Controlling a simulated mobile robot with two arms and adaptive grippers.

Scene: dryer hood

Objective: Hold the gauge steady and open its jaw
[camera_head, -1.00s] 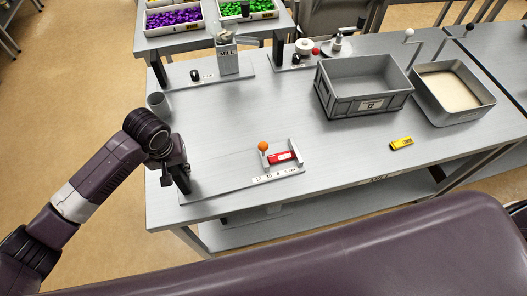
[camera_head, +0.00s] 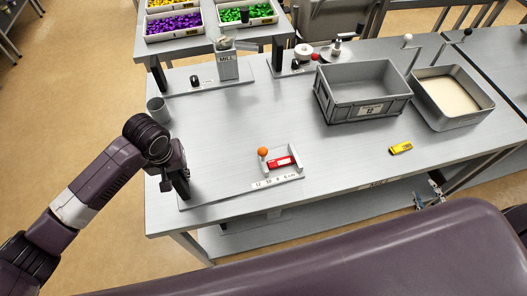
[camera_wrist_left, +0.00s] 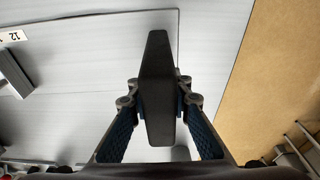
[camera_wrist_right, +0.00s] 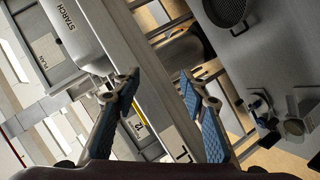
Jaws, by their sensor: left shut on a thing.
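The gauge is a thin grey plate (camera_head: 225,193) on the near left of the table, with a printed centimetre scale (camera_head: 277,182). On it are a red block (camera_head: 281,161), an orange ball knob (camera_head: 263,152) and small grey uprights. A dark post (camera_head: 183,186) stands at its left end. My left gripper (camera_wrist_left: 158,100) is shut on this dark post (camera_wrist_left: 157,85), with a finger on each side. My right gripper (camera_head: 429,195) is beyond the table's front edge, low at the right. Its fingers (camera_wrist_right: 158,88) are apart and empty.
A grey crate (camera_head: 334,111), a tray of pale powder (camera_head: 439,118) and a yellow item (camera_head: 401,148) are on the right. A grey cup (camera_head: 157,110) stands behind my left wrist. The table's middle is clear. A lower shelf (camera_head: 330,205) runs under the front edge.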

